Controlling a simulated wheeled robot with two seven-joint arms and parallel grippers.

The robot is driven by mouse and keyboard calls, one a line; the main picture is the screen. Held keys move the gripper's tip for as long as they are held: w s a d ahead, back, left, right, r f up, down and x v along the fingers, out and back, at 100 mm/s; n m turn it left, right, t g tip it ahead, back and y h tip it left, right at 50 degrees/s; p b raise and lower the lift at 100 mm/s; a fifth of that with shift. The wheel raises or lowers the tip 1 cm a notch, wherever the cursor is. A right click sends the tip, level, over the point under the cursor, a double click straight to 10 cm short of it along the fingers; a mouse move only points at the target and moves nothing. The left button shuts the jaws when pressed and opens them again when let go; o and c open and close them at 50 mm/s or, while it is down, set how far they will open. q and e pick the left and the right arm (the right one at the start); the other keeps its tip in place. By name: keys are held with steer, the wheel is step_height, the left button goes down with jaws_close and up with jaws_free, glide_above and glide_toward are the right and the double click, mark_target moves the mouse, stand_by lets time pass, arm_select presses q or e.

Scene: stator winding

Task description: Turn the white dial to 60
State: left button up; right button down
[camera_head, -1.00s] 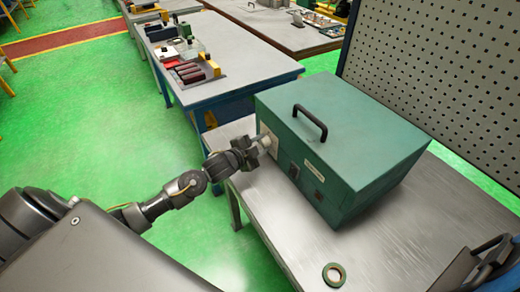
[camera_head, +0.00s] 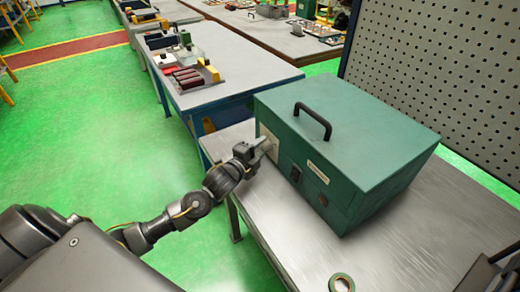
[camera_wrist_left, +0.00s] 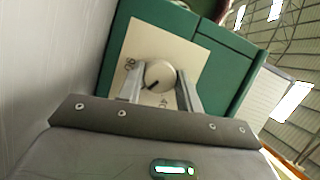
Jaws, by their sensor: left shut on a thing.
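The white dial (camera_wrist_left: 160,75) sits on a pale plate (camera_wrist_left: 187,52) on the green box (camera_head: 375,140). In the left wrist view a short dark mark on the dial points to its lower left. Printed marks on the plate are partly visible but too small to read surely. My left gripper (camera_head: 265,145) is at the box's left face, with its fingers (camera_wrist_left: 160,90) on either side of the dial, shut on it. In the head view the gripper mostly hides the dial. My right gripper's fingers do not show.
The box stands on a grey metal table (camera_head: 285,235) and has a black top handle (camera_head: 313,122) and a dark switch (camera_head: 295,173). A tape roll (camera_head: 341,283) lies near the front. A perforated panel (camera_head: 440,80) stands behind. Another workbench (camera_head: 225,75) is farther back.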

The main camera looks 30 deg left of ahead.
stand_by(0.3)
arm_select(q)
steer(key=o, duration=1)
steer(key=s, duration=0.3)
steer(key=s+a+b, duration=0.1)
steer(key=s, duration=0.2)
steer(key=s+b, duration=0.1)
steer(key=s, duration=0.3)
steer(key=shift+a+r, duration=0.2)
steer(key=shift+s+r, duration=0.1)
steer(key=shift+s, duration=0.25)
